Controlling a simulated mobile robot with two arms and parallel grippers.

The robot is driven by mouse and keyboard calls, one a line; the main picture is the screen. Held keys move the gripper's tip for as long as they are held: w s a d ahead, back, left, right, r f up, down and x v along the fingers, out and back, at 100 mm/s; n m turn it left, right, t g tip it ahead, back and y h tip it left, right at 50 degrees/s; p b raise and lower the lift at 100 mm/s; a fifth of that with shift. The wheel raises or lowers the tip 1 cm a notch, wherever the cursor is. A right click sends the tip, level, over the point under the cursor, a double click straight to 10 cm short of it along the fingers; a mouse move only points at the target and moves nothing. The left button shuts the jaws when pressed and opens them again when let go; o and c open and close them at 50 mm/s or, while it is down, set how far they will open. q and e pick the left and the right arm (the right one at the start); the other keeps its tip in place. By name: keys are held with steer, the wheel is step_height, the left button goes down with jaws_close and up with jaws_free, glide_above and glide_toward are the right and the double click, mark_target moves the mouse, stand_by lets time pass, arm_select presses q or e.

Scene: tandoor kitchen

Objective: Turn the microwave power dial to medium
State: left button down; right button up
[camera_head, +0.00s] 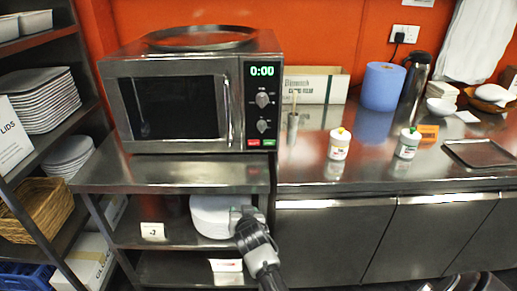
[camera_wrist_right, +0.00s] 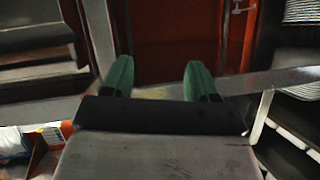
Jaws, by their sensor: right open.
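The steel microwave (camera_head: 172,105) stands on a steel counter at the left, its door shut and its green display (camera_head: 262,71) reading 0:00. Its control panel has an upper dial (camera_head: 263,99) and a lower dial (camera_head: 263,126). The labels are too small to tell which sets power, or at what level.
The steel counter edge (camera_head: 170,188) juts out below the microwave. A round tray (camera_head: 200,37) lies on top of the microwave. Two lidded jars (camera_head: 339,144) (camera_head: 407,144) stand on the right counter.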

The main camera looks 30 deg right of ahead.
steer(key=w+d+r+m+t+h+b, duration=0.2)
steer(key=d+r+m+h, duration=0.3)
steer(key=r, duration=0.7)
steer(key=m+h, duration=0.1)
steer(key=m, duration=0.1)
glide_toward(261, 129)
steer(key=shift+m+t, duration=0.3)
steer(key=x, duration=0.8)
steer(key=shift+w+d+f, duration=0.25)
steer(key=shift+d, duration=0.1)
steer(key=shift+x, duration=0.85)
arm_select(q)
steer(key=f, duration=0.3)
steer(key=shift+s+a+f, duration=0.2)
steer(key=shift+s+f, duration=0.05)
steer(key=shift+s, duration=0.15)
arm_select(e)
steer(key=c, duration=0.9)
